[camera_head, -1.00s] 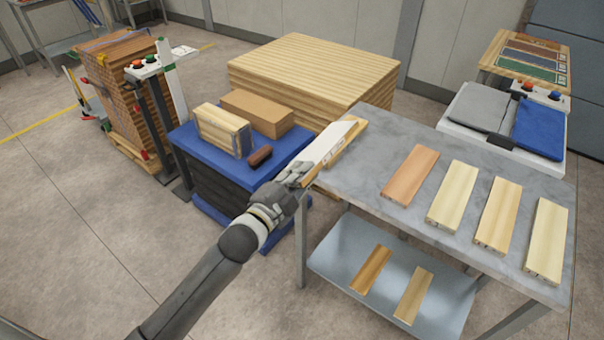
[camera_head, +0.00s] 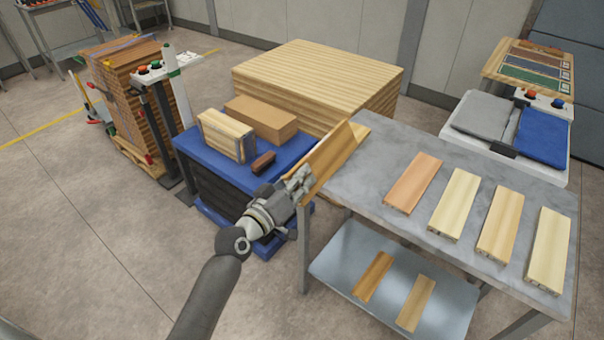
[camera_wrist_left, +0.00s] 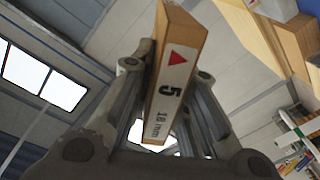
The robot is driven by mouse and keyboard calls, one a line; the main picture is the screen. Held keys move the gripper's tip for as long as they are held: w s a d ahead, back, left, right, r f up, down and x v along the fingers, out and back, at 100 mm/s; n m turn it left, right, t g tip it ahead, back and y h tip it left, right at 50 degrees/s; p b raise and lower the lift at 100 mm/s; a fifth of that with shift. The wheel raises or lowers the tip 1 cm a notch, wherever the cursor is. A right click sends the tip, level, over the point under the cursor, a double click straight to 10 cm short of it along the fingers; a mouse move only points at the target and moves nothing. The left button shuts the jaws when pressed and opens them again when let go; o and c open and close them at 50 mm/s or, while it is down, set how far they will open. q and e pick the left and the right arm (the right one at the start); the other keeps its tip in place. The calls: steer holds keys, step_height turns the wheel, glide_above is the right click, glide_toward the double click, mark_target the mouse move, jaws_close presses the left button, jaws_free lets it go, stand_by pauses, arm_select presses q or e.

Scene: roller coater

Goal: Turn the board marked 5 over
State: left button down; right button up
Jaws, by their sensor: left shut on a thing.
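The board marked 5 (camera_head: 326,160) is a wooden board at the left end of the grey table. In the left wrist view its end label (camera_wrist_left: 172,95) shows a red triangle, a 5 and "18 mm". My left gripper (camera_head: 300,184) is shut on the near end of this board. The board is tilted on edge, with a wood-brown face toward the head camera. Another piece of wood (camera_head: 356,136) shows behind it at the table corner; the held board hides part of it. I cannot tell whether the held board touches it. My right gripper is not in view.
Several boards (camera_head: 455,200) lie apart on the grey table (camera_head: 385,150). Two boards lie on its lower shelf (camera_head: 335,265). A blue-topped stand (camera_head: 200,150) with wooden blocks and a brown brush (camera_head: 263,162) is close left of the gripper. A large wood stack (camera_head: 318,75) stands behind.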

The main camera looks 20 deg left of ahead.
arm_select(q)
steer(key=n, duration=0.3)
steer(key=n+p, duration=0.1)
steer(key=n, duration=0.3)
steer(key=shift+w+a+f, duration=0.1)
steer(key=shift+a, duration=0.1)
steer(key=n, duration=0.2)
steer(key=n+p, duration=0.1)
steer(key=n, duration=0.1)
steer(key=shift+a+f+n, duration=0.15)
steer(key=shift+f+n, duration=0.05)
steer(key=shift+n, duration=0.1)
